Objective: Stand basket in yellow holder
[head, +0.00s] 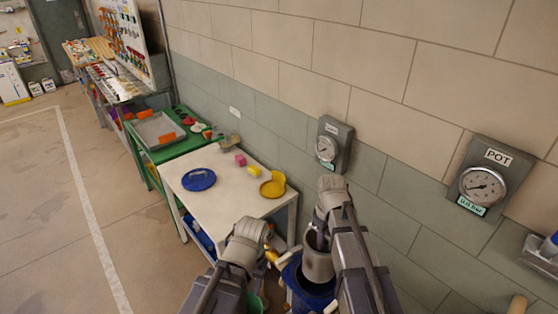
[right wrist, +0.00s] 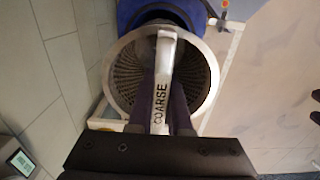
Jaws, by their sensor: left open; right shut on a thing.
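The grey mesh basket (head: 318,266) hangs upright from my right gripper (head: 318,238), over the blue pot (head: 308,296); I cannot tell whether its lower end is still inside. In the right wrist view the basket (right wrist: 203,85) shows its round rim, and the gripper (right wrist: 162,110) is shut on its handle, marked COARSE (right wrist: 161,90). The yellow holder (head: 273,187) stands on the white table (head: 228,208), at its right side near the wall, with nothing on it. My left gripper (head: 266,252) is open beside brass fittings left of the pot; its fingers are mostly hidden.
A blue round dish (head: 198,180), a pink block (head: 240,160) and a small yellow block (head: 254,170) are on the white table. A green table with a grey tray (head: 158,130) stands beyond. Wall gauges (head: 328,148) are to the right. The floor at left is clear.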

